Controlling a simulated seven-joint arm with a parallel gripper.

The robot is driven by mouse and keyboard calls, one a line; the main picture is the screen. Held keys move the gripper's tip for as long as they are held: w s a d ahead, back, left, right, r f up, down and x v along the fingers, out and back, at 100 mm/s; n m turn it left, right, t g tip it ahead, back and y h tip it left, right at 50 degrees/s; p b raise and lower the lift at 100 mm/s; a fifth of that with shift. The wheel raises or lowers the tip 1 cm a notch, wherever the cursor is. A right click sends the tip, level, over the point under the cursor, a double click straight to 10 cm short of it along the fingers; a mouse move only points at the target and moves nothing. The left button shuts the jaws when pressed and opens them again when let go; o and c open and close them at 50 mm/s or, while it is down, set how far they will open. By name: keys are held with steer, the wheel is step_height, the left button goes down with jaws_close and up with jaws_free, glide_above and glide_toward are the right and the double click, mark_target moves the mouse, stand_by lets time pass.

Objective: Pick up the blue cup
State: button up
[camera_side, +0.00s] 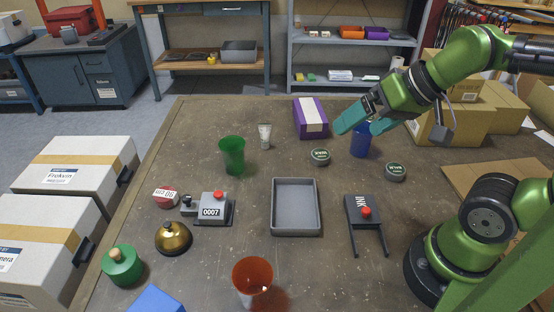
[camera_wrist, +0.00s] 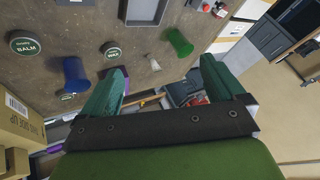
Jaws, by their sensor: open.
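The blue cup (camera_side: 360,143) stands on the table in the side view, partly hidden behind my gripper's fingers. My gripper (camera_side: 362,126) is open and empty, with its teal fingers above and in front of the cup as seen from the side; the exact gap is hard to judge. In the wrist view the blue cup (camera_wrist: 76,74) lies left of my open gripper (camera_wrist: 160,88), outside the space between the fingers.
Cardboard boxes (camera_side: 438,130) are at right.

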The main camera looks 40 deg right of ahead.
mark_target(366, 128)
steer(key=shift+r, duration=0.1)
step_height(366, 128, up, 5)
steer(key=w+d+f+n+g+h, duration=0.2)
steer(key=d+f+n+g+h, duration=0.25)
steer(key=d+n, duration=0.3)
steer(key=w+d+f+n+g+h, duration=0.35)
steer(key=d+n+h, duration=0.25)
steer(key=d, duration=0.3)
steer(key=w+d+r+n+t+h, duration=0.2)
steer(key=w+r+n+h, duration=0.55)
steer(key=n+h, duration=0.2)
steer(key=f, duration=1.6)
steer(key=s+f, duration=0.1)
steer(key=f, duration=0.6)
steer(key=shift+d+f, duration=0.1)
steer(key=shift+f, duration=0.3)
steer(key=d, duration=0.7)
steer(key=shift+w+d+f, duration=0.1)
steer(key=shift+d+f, duration=0.05)
steer(key=shift+f, duration=0.05)
steer(key=c, duration=1)
